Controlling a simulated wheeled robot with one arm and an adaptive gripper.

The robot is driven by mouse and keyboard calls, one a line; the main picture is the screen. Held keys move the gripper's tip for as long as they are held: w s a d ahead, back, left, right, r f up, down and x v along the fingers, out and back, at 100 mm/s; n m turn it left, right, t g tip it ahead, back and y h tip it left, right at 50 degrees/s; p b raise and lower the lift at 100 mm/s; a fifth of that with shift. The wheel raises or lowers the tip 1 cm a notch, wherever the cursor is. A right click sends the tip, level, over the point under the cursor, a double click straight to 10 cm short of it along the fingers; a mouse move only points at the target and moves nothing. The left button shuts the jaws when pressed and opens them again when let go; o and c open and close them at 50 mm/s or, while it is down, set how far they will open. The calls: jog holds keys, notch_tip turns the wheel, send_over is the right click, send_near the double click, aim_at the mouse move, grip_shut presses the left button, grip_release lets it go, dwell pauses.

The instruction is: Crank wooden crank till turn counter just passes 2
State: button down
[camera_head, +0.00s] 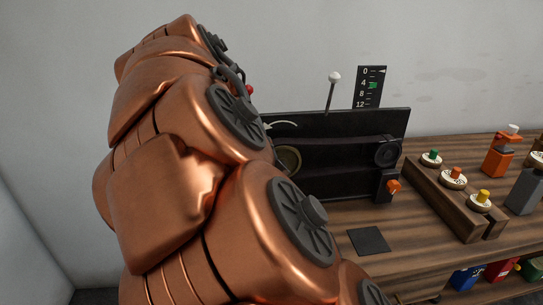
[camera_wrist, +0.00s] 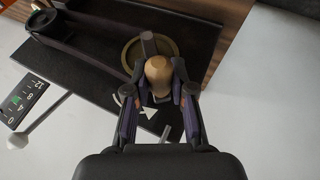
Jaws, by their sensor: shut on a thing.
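A round wooden crank knob (camera_wrist: 158,70) sits between the two fingers of my gripper (camera_wrist: 160,92) in the wrist view, and the gripper is shut on it. Behind the knob are a short grey crank arm (camera_wrist: 148,43) and a brass disc (camera_wrist: 163,44) on the black panel. In the head view my copper arm hides the knob and gripper; part of the brass disc (camera_head: 290,158) shows beside it. A black scale (camera_head: 370,88) marked 0, 4, 8, 12 stands behind the panel, with a green mark near 4 and a small white pointer near 0.
The black panel (camera_head: 340,125) carries a belt to a small dark pulley (camera_head: 388,152). A white-knobbed rod (camera_head: 333,78) rises behind it. An orange knob (camera_head: 393,186) is at its right. A wooden block (camera_head: 440,200) with coloured buttons and a dark square plate (camera_head: 369,241) lie on the bench.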

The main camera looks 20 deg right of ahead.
jog(key=shift+w+a+f+n+h+b, duration=0.15)
jog(key=shift+a+f+n+h+b, duration=0.15)
jog(key=shift+a+f+h+b, duration=0.6)
jog(key=shift+d+r+h, duration=0.15)
jog(key=shift+d+h, duration=0.05)
jog(key=shift+h, duration=0.1)
jog(key=c, duration=1)
grip_release()
jog(key=shift+r, duration=0.1)
jog(key=shift+w+v, duration=0.1)
jog(key=shift+v, duration=2.85)
jog(key=shift+w+v, duration=0.15)
jog(key=shift+v, duration=2.8)
jog(key=shift+a, duration=0.1)
